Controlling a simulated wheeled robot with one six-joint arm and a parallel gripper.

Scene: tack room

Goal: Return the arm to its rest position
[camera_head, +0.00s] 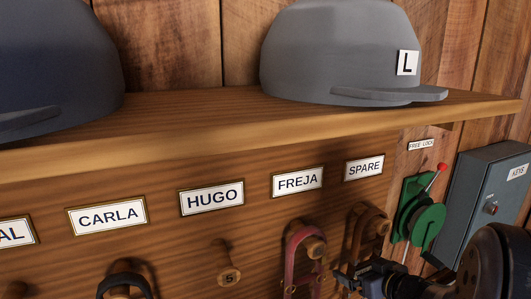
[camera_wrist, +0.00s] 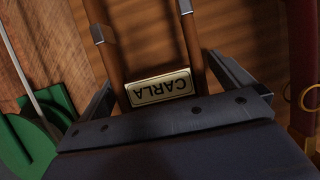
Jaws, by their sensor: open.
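My gripper (camera_head: 368,278) is at the lower right in the head view, in front of the board below the SPARE label (camera_head: 364,167). In the wrist view my gripper (camera_wrist: 161,72) is open, with its dark fingers apart. Between them shows a plate reading CARLA (camera_wrist: 159,88), upside down, with brown straps (camera_wrist: 196,68) beside it. The fingers do not appear closed on it. A brown strap loop (camera_head: 362,232) hangs at the peg under SPARE. My arm partly hides the lower right of the head view.
A red strap loop (camera_head: 291,262) hangs under FREJA, left of my gripper. A bare peg (camera_head: 228,275) sits under HUGO. A green lever device (camera_head: 426,222) and a grey key box (camera_head: 485,195) are close on the right.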

